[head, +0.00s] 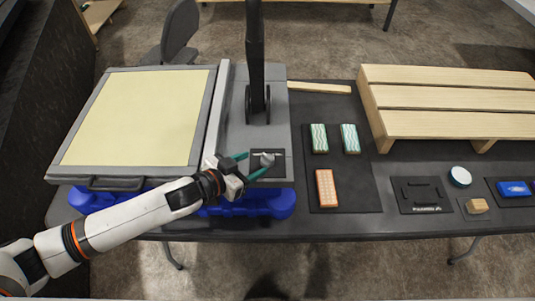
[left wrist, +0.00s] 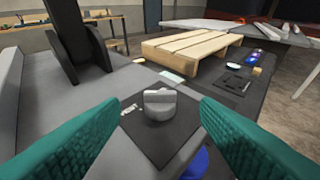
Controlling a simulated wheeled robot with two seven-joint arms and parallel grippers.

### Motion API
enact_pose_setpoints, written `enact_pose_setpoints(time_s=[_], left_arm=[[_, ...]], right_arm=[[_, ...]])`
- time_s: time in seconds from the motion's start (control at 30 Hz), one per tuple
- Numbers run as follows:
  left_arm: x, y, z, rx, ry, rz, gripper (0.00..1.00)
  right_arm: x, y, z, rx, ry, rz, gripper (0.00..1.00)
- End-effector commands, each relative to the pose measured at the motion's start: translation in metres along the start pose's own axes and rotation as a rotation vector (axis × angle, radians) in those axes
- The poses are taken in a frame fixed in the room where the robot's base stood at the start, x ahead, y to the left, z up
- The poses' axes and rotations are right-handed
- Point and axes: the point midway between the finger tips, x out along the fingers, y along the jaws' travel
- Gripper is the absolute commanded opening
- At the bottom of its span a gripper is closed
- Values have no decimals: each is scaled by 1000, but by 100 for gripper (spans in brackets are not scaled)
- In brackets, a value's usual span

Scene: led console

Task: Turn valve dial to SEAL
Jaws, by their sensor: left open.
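The valve dial (head: 267,159) is a small grey knob on a dark square plate (head: 258,170), near the front of the grey console (head: 232,150). In the left wrist view the dial (left wrist: 160,104) shows a raised grip bar on its top. The markings on the plate (left wrist: 140,140) are too small to read. My left gripper (head: 256,166) has green fingers, which also show in the left wrist view (left wrist: 158,125). It is open, with the dial ahead of and between the fingers. I cannot tell whether a finger touches it. My right gripper is not in view.
A black upright post (head: 256,60) stands on the console behind the dial. A pale yellow panel (head: 140,115) lies to the left. To the right are a dark mat (head: 345,190) with several small blocks and a wooden pallet (head: 450,98). Blue supports (head: 270,203) sit under the console.

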Motion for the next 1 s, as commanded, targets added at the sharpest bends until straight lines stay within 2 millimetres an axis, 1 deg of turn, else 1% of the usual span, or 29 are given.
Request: enact_pose_setpoints(time_s=[0.03, 0.1, 0.2, 0.3, 0.4, 0.5, 0.77, 0.8, 0.87, 1.0], left_arm=[[11, -1, 4, 0, -2, -1, 56], [26, -1, 3, -1, -1, -1, 56], [43, -1, 3, 1, -1, -1, 56], [57, -1, 2, 1, 0, 0, 56], [66, -1, 1, 0, 0, -1, 56], [70, -1, 1, 0, 0, -1, 56], [71, -1, 0, 1, 0, 0, 56], [71, -1, 0, 1, 0, 0, 53], [71, -1, 0, 1, 0, 0, 43], [71, -1, 0, 1, 0, 0, 20]], right_arm=[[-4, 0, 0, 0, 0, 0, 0], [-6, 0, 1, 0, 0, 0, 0], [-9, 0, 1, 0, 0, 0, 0], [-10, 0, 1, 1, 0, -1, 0], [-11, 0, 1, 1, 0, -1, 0], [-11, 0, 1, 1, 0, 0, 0], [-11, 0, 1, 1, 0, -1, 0], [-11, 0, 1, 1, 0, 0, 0], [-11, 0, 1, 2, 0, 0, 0], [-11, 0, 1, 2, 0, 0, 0]])
